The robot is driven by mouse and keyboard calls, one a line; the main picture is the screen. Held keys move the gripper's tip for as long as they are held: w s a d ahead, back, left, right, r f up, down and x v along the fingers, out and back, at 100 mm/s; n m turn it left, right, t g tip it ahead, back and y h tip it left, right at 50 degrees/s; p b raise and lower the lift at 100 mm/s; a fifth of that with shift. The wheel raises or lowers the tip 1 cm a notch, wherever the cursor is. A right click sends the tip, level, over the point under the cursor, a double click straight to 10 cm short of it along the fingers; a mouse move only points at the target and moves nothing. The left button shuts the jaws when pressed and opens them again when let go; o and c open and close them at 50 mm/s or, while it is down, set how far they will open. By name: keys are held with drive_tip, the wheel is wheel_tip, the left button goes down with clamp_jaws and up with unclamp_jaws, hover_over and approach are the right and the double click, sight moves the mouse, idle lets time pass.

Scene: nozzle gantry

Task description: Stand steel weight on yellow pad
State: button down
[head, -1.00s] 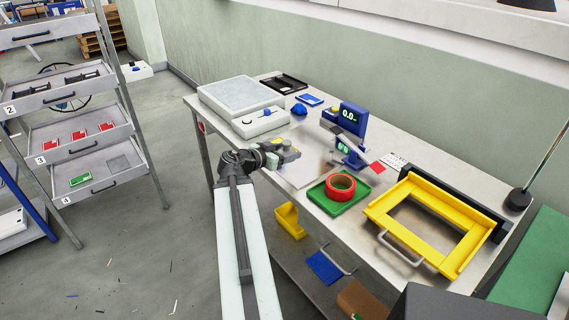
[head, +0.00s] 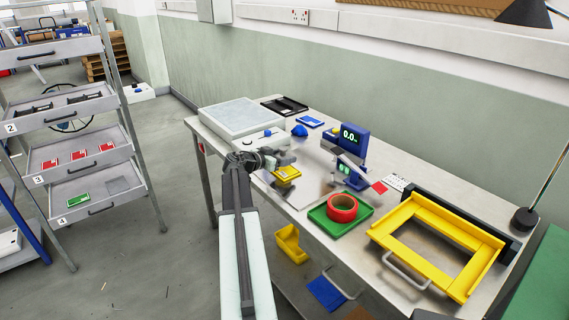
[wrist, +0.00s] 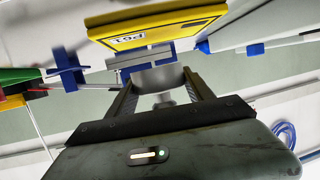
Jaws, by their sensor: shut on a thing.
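My gripper (wrist: 156,82) is shut on the steel weight (wrist: 160,77), a short silvery cylinder between the two fingers in the wrist view. In the head view my gripper (head: 274,160) is over the bench's left part, and the weight cannot be made out. In the wrist view the yellow pad (wrist: 165,27), with a dark-lettered label, is just past the weight. Whether the weight touches it, I cannot tell.
A white platform (head: 240,117) stands behind my gripper at left. A blue device with a lit display (head: 352,138) stands to the right. A green tray (head: 322,217) with red tape (head: 342,208) and a yellow frame (head: 405,212) lie farther right.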

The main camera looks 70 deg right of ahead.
sight(283, 168)
drive_tip(key=shift+w+d, duration=0.2)
drive_tip(key=shift+d, duration=0.2)
wheel_tip(283, 168, down, 4)
drive_tip(key=b, duration=0.4)
drive_tip(key=shift+w+d, duration=0.1)
drive_tip(key=shift+d, duration=0.05)
drive_tip(key=shift+r, duration=0.25)
drive_tip(key=shift+f, duration=0.2)
drive_tip(key=shift+c, duration=2)
unclamp_jaws()
drive_tip(key=shift+r, duration=0.15)
drive_tip(key=shift+a+r+p, duration=0.15)
drive_tip(key=shift+a+p, duration=0.1)
drive_tip(key=shift+p, duration=0.1)
drive_tip(key=p+v, duration=0.3)
drive_tip(key=v, duration=0.8)
drive_tip(key=shift+w+a+r, duration=0.1)
drive_tip(key=shift+a, duration=0.1)
